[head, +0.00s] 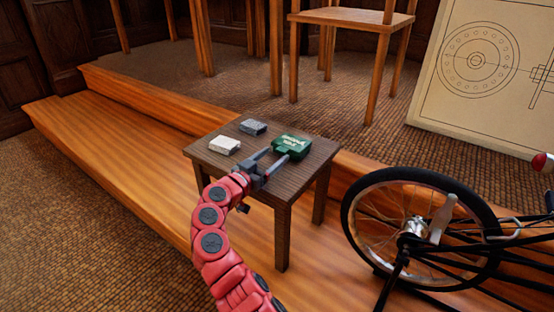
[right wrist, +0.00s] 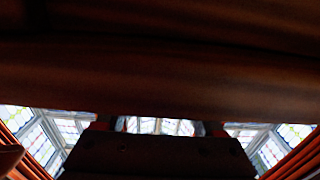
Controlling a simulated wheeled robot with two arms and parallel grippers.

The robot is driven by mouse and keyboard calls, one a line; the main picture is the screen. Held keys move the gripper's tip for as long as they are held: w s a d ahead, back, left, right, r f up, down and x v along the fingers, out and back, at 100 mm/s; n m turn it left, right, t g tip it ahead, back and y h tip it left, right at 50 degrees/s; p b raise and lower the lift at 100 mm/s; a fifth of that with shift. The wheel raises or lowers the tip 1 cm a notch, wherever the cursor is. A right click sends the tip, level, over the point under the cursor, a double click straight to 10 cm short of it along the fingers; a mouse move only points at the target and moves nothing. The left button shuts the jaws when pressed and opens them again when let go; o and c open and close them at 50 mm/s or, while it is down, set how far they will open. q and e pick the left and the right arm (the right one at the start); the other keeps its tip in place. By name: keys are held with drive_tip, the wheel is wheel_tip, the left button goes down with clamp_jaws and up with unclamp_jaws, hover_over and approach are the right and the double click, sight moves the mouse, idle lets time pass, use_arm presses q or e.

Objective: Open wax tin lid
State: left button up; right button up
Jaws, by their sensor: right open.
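A green tin (head: 292,146) with pale lettering on top lies near the right back part of a small dark wooden table (head: 232,169). It looks like the wax tin; its lid seems shut. My right gripper (head: 277,155) is open, low over the table, with its two fingers pointing at the tin's near left side. The fingertips are at the tin's edge; I cannot tell whether they touch it. In the right wrist view the tin cannot be made out. My left gripper is not in view.
A white box (head: 225,145) and a grey box (head: 253,127) sit on the table left of the tin. A bicycle wheel (head: 415,230) stands close on the right. Wooden steps (head: 120,146) run behind and beneath the table. A chair (head: 350,17) and drawing board (head: 470,110) stand behind.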

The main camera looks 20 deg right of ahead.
sight(289, 144)
drive_tip(key=shift+x, duration=1.3)
clamp_jaws()
idle(0.5)
